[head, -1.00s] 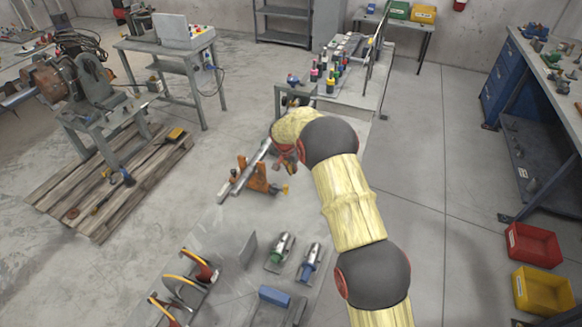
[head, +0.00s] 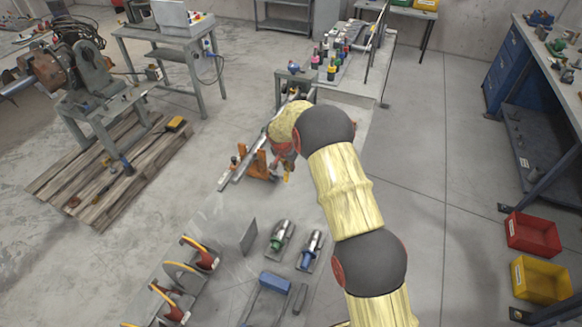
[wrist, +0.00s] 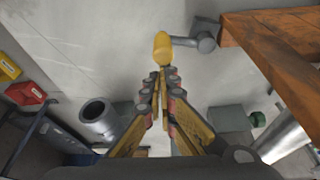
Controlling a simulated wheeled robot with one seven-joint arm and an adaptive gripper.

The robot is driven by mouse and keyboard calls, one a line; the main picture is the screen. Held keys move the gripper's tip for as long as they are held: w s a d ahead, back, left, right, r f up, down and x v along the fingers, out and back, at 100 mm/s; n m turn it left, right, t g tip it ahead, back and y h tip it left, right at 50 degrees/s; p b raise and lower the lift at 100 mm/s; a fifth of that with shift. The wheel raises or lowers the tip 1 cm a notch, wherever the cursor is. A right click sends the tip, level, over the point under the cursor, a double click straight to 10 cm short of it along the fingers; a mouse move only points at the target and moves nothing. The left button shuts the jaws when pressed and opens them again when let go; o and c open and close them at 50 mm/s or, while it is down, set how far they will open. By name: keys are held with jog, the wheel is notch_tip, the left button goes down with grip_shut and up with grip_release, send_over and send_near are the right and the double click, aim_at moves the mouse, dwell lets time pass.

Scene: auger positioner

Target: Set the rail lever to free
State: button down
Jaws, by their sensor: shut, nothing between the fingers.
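The rail lever has a yellow knob (wrist: 162,48) on a short grey arm (wrist: 205,38), beside the orange carriage (wrist: 275,45) in the wrist view. In the head view the orange carriage (head: 250,163) sits at the grey rail (head: 230,170), with the small yellow knob (head: 287,174) at its right. My gripper (wrist: 163,74) is shut and empty, its fingertips together just below the knob in the wrist view. I cannot tell whether they touch it.
Cylindrical tools (head: 311,247) on stands and a blue block (head: 274,281) are in front of the carriage. Red and orange clamps (head: 203,257) stand at lower left. A bottle-covered bench (head: 345,65) is behind. Red (head: 533,234) and yellow (head: 540,278) bins are at right, beside open floor.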

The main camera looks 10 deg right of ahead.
aim_at(287, 176)
jog(key=shift+s+a+m+b, duration=0.2)
jog(key=shift+s+m+b, duration=0.1)
jog(key=shift+m+b, duration=0.4)
jog(key=m+b, duration=0.1)
jog(key=s+m+b, duration=0.1)
jog(key=b, duration=0.1)
jog(key=shift+a+f+g+h, duration=0.2)
jog(key=shift+a+g+h, duration=0.15)
jog(key=shift+g+h, duration=0.05)
jog(key=m, duration=0.1)
jog(key=s+a+m+b, duration=0.1)
jog(key=m+g+b, duration=0.1)
jog(key=shift+s+a+m, duration=0.3)
jog(key=shift+m, duration=0.1)
jog(key=a+m, duration=0.1)
jog(key=s+a+m+g, duration=0.1)
jog(key=m, duration=0.1)
jog(key=shift+r+h, duration=0.15)
jog(key=shift+h, duration=0.15)
jog(key=a+m+g, duration=0.1)
jog(key=a+m, duration=0.1)
jog(key=m, duration=0.1)
jog(key=shift+a+r+m, duration=0.1)
jog(key=shift+a+m, duration=0.1)
jog(key=shift+m, duration=0.2)
jog(key=shift+a, duration=0.15)
